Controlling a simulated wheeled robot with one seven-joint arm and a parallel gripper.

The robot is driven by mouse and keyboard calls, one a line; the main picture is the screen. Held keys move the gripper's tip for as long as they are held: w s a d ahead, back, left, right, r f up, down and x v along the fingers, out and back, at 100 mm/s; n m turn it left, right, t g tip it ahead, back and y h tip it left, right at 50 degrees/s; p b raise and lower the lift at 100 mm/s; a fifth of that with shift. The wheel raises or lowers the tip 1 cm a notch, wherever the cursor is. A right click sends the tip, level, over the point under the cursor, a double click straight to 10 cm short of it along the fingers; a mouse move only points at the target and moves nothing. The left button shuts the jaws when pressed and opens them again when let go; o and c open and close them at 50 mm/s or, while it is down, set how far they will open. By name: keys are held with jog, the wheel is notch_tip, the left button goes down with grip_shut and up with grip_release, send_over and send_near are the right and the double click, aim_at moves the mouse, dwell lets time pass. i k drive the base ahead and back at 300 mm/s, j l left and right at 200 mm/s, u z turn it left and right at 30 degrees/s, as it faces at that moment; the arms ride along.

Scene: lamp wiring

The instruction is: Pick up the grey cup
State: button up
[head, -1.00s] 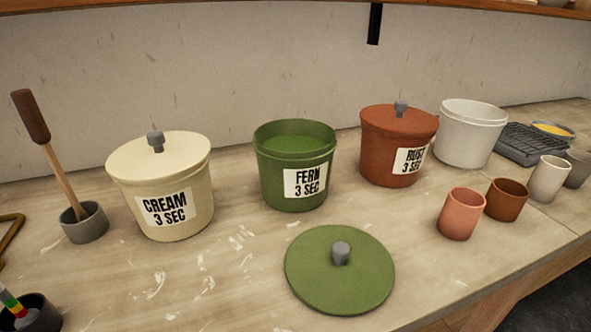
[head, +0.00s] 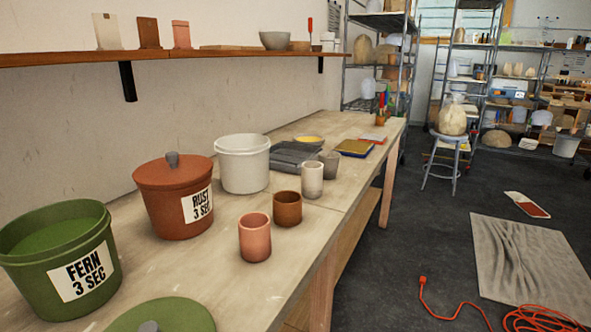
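A small grey cup (head: 331,163) stands upright on the workbench (head: 225,262), partly hidden behind a pale off-white cup (head: 312,182). A brown cup (head: 287,210) and a pink cup (head: 254,240) stand nearer along the bench's right edge. My gripper is not in view.
Left of the cups stand a white bucket (head: 242,165), a lidded rust bucket (head: 173,205) and an open fern bucket (head: 65,262). A green lid (head: 185,316) lies in front. A dark grey tray (head: 290,157) is behind the cups. An orange cord (head: 450,316) lies on the floor.

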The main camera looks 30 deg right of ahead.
aim_at(330, 160)
jog(key=i+l, duration=0.15)
jog(key=l, duration=0.25)
jog(key=i+l+u, duration=0.15)
jog(key=l, duration=0.2)
jog(key=i+l, duration=0.2)
jog(key=l, duration=0.2)
jog(key=i+l+u, duration=0.15)
jog(key=l, duration=0.25)
